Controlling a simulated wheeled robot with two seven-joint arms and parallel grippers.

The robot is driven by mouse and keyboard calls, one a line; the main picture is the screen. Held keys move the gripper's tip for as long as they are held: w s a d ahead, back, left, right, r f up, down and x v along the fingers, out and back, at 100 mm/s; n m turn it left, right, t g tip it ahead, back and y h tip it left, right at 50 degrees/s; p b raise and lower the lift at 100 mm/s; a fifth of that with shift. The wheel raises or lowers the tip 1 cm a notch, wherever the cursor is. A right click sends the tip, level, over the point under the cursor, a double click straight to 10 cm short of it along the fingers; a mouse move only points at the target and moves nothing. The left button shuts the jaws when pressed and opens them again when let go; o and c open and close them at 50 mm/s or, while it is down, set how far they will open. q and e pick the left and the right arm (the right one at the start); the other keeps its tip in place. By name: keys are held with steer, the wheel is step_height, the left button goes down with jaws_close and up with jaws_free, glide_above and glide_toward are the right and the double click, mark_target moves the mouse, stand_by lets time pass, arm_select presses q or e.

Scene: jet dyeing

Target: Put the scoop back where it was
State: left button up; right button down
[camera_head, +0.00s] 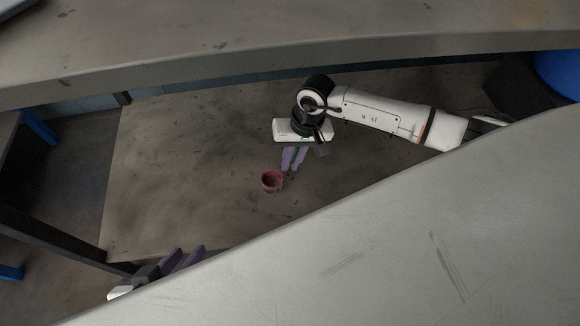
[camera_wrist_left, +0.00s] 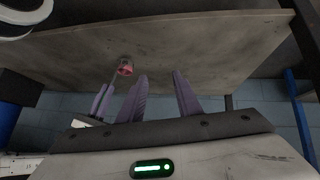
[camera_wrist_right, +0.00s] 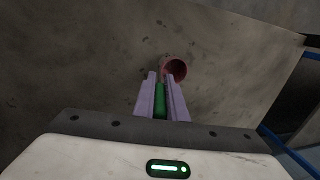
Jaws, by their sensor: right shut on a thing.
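My right gripper (camera_head: 294,158) is shut on a narrow green piece, likely the scoop's handle (camera_wrist_right: 160,101), which shows between its lilac fingers. A reddish, round, hollow cup (camera_head: 272,180) is just beyond the fingertips. It also shows in the right wrist view (camera_wrist_right: 174,70) and the left wrist view (camera_wrist_left: 125,68). It looks like the scoop's bowl, but the join is hidden by the fingers. My left gripper (camera_head: 183,258) is open and empty at the lower left, partly hidden by the pale panel. Its spread fingers show in the left wrist view (camera_wrist_left: 162,97).
A stained grey-brown surface (camera_head: 180,150) lies behind the right gripper, mostly bare. A large pale panel (camera_head: 430,240) covers the lower right of the head view. A grey slab (camera_head: 250,35) crosses the top. A blue round object (camera_head: 560,72) stands at the right edge.

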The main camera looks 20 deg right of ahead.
arm_select(q)
steer(key=shift+w+d+f+b, duration=0.1)
steer(key=shift+d+f+b, duration=0.15)
steer(key=shift+b, duration=0.05)
arm_select(e)
steer(key=x, duration=0.2)
steer(key=shift+d+f, duration=0.2)
steer(key=shift+f, duration=0.35)
steer(key=c, duration=2.2)
jaws_free()
steer(key=shift+f+b, duration=0.1)
steer(key=shift+b, duration=0.2)
steer(key=o, duration=0.4)
arm_select(q)
steer(key=shift+w+d+r, duration=0.1)
steer(key=shift+r, duration=0.1)
